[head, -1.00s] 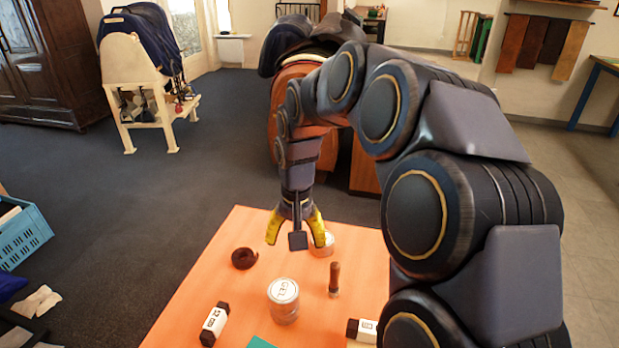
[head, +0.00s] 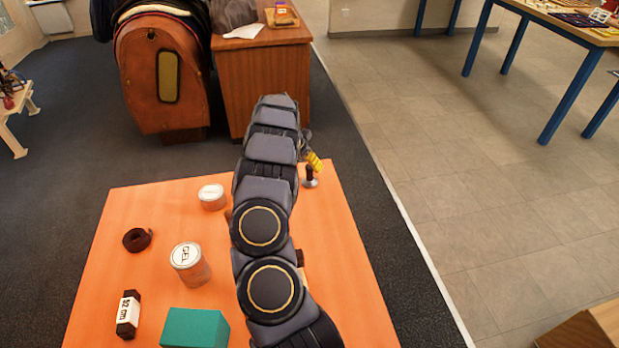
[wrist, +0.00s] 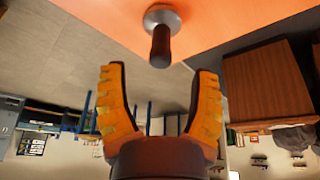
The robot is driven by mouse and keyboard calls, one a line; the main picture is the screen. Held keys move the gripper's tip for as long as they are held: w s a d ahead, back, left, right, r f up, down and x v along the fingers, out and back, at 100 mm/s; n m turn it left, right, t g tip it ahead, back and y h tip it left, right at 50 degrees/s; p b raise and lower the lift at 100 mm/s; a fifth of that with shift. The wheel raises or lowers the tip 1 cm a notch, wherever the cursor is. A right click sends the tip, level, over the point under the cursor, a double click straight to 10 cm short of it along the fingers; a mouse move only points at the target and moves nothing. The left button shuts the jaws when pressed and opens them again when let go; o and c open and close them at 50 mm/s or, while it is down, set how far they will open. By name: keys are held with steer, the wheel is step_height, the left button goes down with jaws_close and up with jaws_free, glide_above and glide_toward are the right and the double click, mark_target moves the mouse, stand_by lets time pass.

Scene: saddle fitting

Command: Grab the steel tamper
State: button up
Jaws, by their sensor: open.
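The steel tamper (head: 310,179) stands upright near the far right edge of the orange table, with a dark handle and a round metal base. In the wrist view the tamper (wrist: 161,38) shows at the top centre, its handle end pointing towards the space between my fingertips. My gripper (wrist: 160,74) is open and empty, its two yellow fingers spread on either side of the handle's line. In the head view my gripper (head: 314,161) is close by the tamper's handle, partly hidden by my arm. I cannot tell whether they touch.
My arm hides the table's middle. The right side is mostly clear.

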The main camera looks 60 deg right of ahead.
mark_target(307, 169)
steer(key=x, duration=0.6)
steer(key=shift+a+f, duration=0.1)
steer(key=shift+f, duration=0.2)
jaws_close()
